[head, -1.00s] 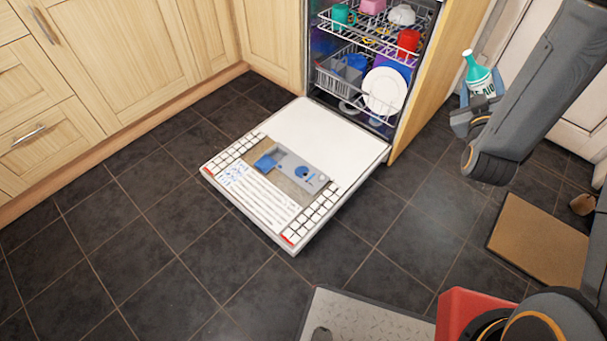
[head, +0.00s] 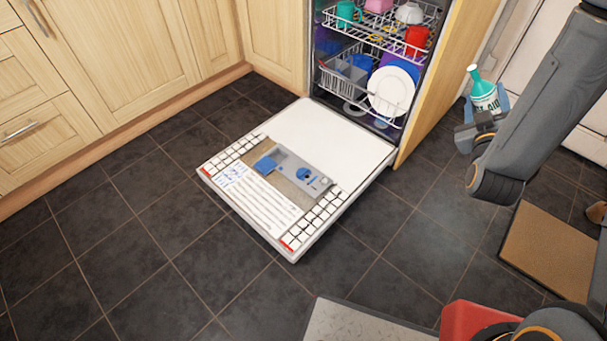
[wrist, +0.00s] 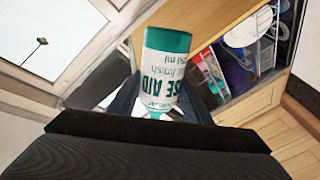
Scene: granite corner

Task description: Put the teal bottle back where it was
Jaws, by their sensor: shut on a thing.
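The wrist view shows the bottle (wrist: 166,72) upside down in the picture, with the label reading "RINSE AID" in part. The lower part of the bottle is partly hidden by my gripper in the head view.
The dishwasher door (head: 330,140) lies open low over the dark tiled floor, with racks (head: 340,85) of dishes behind it. A wooden panel (head: 440,85) stands between the racks and my gripper. A brown mat (head: 550,250) lies at right. Floor is clear at left.

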